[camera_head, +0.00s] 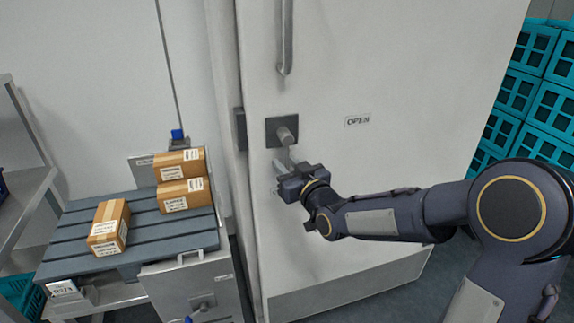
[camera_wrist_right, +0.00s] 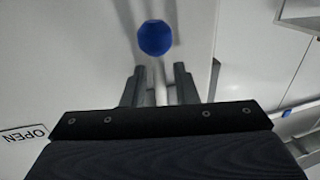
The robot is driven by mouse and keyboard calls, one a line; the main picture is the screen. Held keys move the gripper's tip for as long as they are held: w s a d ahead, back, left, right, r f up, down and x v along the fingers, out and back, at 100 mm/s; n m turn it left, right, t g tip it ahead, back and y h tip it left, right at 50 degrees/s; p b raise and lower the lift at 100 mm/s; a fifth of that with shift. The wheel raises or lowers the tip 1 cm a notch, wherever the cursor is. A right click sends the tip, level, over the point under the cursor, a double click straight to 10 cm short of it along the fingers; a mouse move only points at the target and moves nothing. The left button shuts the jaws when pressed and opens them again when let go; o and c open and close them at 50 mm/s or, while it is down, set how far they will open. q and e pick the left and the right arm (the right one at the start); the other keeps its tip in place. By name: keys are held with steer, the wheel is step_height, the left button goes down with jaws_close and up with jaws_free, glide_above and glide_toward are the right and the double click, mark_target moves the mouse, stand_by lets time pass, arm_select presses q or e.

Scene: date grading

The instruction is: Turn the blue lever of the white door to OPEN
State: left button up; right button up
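The white door (camera_head: 400,60) fills the middle of the head view. On it is a dark square plate with a grey round hub (camera_head: 285,133). A printed OPEN label (camera_head: 358,120) is to the right of the hub. The lever's blue ball end (camera_wrist_right: 155,37) shows in the right wrist view, beyond the fingertips; in the head view I cannot make it out. My right gripper (camera_head: 281,176) is just below the hub. In the wrist view its fingers (camera_wrist_right: 159,85) stand apart, with a pale bar between them and gaps on both sides. My left gripper is not in view.
A grey slatted platform (camera_head: 70,245) with several cardboard boxes (camera_head: 109,227) is at left, above a grey cabinet (camera_head: 190,285). A long vertical door handle (camera_head: 286,40) is above the hub. Teal crates (camera_head: 535,95) are stacked at right. A metal shelf (camera_head: 25,180) is far left.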

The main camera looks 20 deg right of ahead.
jaws_close()
